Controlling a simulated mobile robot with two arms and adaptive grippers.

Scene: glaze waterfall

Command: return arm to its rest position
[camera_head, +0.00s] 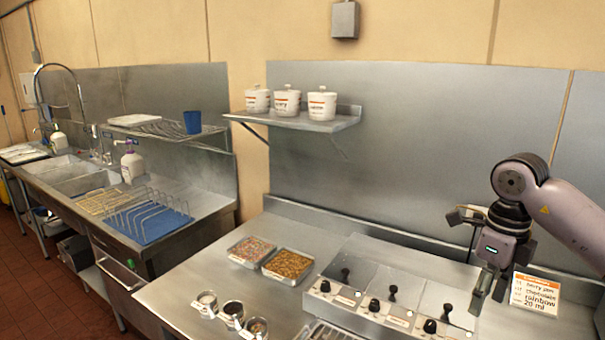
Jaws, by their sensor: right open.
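My right gripper (489,291) hangs at the right of the camera_head view, fingers pointing down. It is open, and nothing shows between its fingers. It is just left of a small printed card (535,294) and right of the steel unit with clear lids and black knobs (367,296). I cannot tell if it touches either. My right arm comes in from the right edge. My left gripper is not in view.
Two trays of toppings (251,250) (288,265) and several small cups (231,313) sit on the steel counter (185,290). A wall shelf (300,121) holds three white tubs. A sink (85,180) and blue rack mat (150,225) are left.

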